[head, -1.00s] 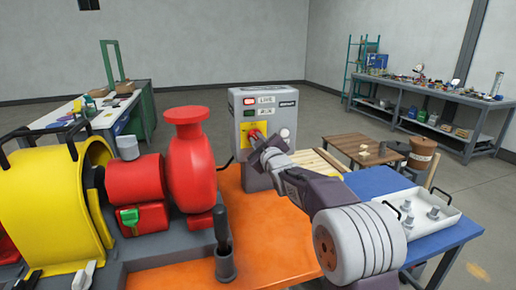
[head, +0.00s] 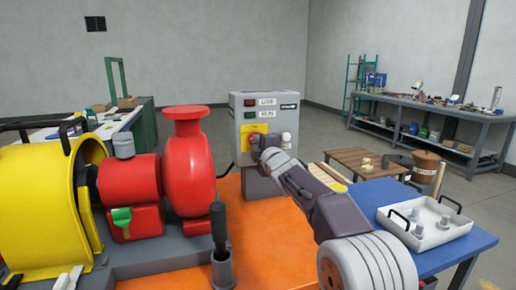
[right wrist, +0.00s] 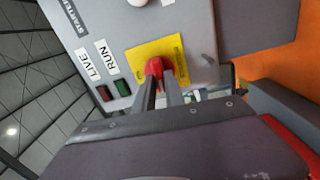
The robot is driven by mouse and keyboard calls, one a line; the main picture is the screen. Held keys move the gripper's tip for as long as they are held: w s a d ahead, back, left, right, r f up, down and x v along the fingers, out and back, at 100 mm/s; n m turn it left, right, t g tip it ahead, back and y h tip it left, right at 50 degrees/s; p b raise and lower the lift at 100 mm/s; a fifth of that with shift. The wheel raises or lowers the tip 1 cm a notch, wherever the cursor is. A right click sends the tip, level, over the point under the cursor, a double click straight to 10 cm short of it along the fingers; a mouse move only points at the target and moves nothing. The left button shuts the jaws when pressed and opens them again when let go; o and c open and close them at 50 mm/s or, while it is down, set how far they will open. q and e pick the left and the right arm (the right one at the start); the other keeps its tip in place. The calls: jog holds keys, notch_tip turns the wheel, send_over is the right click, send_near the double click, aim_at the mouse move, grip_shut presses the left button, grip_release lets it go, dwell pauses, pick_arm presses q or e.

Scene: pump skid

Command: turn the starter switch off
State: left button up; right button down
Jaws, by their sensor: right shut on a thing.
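The grey starter box (head: 240,115) stands at the back of the orange skid deck. On its front are a LIVE lamp (head: 250,103) and a RUN lamp (head: 250,115), both dark. Below them is a yellow plate (head: 247,131) with the red starter switch handle, seen clearly in the right wrist view (right wrist: 155,67). My right gripper (right wrist: 161,82) is shut on the red handle, one finger on each side. In the head view, my right gripper (head: 264,146) hides much of the handle, so its exact angle is hard to tell. My left gripper is out of view.
A white knob (head: 286,138) sits right of the switch. A red pump (head: 189,165) and yellow guard (head: 35,205) stand left. An upright dark lever (head: 219,225) is in front. A blue table with a white tray (head: 425,238) is at right.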

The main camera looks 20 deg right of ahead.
jog(key=shift+n, duration=0.6)
jog(key=c, duration=1.4)
grip_release()
jog(key=s+b, duration=0.2)
jog(key=s, duration=0.7)
jog(key=shift+d, duration=0.2)
